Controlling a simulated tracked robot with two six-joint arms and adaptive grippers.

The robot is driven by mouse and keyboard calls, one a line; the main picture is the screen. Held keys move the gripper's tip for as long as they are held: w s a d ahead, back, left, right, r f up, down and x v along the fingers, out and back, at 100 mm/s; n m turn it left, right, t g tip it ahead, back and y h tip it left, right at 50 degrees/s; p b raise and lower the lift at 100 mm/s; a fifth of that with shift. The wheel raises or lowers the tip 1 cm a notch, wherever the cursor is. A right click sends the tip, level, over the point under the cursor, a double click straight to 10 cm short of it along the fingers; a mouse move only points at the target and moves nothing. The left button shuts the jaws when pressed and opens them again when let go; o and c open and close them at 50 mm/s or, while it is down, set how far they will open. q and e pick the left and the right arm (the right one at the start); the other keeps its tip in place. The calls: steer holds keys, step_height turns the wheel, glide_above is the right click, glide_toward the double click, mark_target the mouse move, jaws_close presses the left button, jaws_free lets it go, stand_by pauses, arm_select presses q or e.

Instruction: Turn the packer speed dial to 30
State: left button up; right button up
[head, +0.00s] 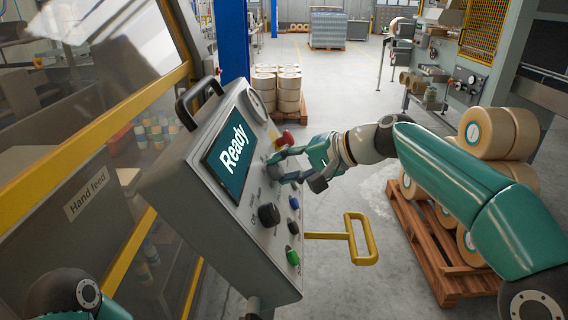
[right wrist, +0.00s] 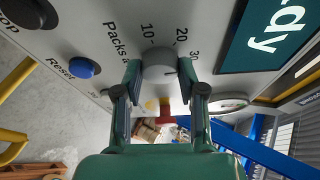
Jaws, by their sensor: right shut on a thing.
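The packer speed dial (right wrist: 158,62) is a round grey knob on the grey control panel (head: 245,240). In the right wrist view, the printed numbers 10, 20 and 30 stand around its upper side, and a small dark mark shows at its lower right. I cannot tell exactly which number the mark points at. My right gripper (head: 275,170) reaches the panel from the right. It is shut on the dial, with one finger on each side (right wrist: 159,82). In the head view the fingers largely cover the dial. My left gripper is out of view.
The screen (head: 228,150) reads "Ready". A red knob (head: 284,139) is above my gripper. A yellow handle (head: 362,240) sticks out right. A pallet (head: 428,250) with rolls stands at right.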

steer(key=shift+f+m, duration=0.1)
steer(key=shift+m, duration=0.4)
steer(key=o, duration=1.1)
steer(key=shift+w+d, duration=0.1)
steer(key=shift+o, duration=0.2)
steer(key=v, duration=1.2)
